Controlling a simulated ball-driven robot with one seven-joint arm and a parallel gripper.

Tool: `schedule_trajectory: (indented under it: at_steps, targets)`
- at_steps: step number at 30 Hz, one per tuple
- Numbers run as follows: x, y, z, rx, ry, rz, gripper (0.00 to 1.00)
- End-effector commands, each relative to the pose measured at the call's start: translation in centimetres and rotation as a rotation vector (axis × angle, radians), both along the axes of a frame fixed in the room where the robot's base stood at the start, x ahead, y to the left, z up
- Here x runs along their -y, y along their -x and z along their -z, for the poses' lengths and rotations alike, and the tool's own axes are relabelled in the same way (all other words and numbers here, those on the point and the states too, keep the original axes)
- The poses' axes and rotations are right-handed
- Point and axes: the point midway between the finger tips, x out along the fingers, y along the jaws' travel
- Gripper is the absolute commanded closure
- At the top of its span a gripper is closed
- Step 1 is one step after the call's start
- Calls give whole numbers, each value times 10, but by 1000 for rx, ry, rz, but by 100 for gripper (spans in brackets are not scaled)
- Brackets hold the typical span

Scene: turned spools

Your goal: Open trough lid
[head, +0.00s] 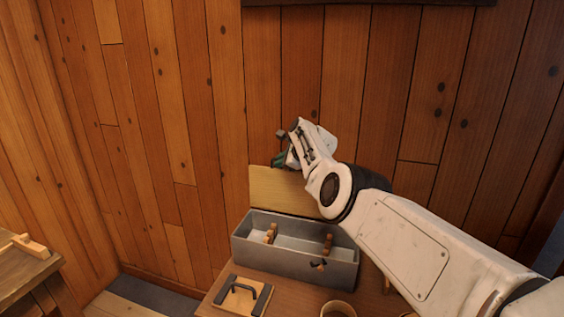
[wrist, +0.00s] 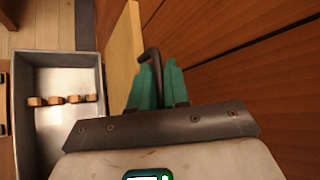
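The grey trough (head: 245,247) stands on a wooden table against the plank wall. Its pale wooden lid (head: 283,191) stands raised, about upright, at the trough's back edge. In the wrist view the lid (wrist: 125,50) is seen nearly edge-on, with a dark bent handle (wrist: 151,56) on its outer face. My gripper (wrist: 160,82) has its teal fingers on both sides of the handle, closed on it. In the head view my gripper (head: 281,160) is at the lid's top, partly hidden by my arm. The trough's inside is open to view.
Small wooden spools stand inside the trough at its left (head: 270,233) and right (head: 328,243). The wall is close behind the lid.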

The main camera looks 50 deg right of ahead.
Motion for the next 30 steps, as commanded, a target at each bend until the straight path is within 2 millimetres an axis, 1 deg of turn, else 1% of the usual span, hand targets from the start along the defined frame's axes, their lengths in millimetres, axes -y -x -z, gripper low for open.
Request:
schedule_trajectory:
  at_steps: [1,4,5,12,18,22,30]
  targets:
    - [-3,-3,-1,3,-2,-5,78]
    - [-4,-3,-1,2,-2,-6,69]
    - [-4,-3,-1,2,-2,-6,68]
    - [-5,-3,1,0,-5,-8,68]
    - [-7,0,-4,1,-6,-10,68]
    - [-8,6,-12,4,-4,-11,68]
    - [-7,29,-21,3,0,-1,68]
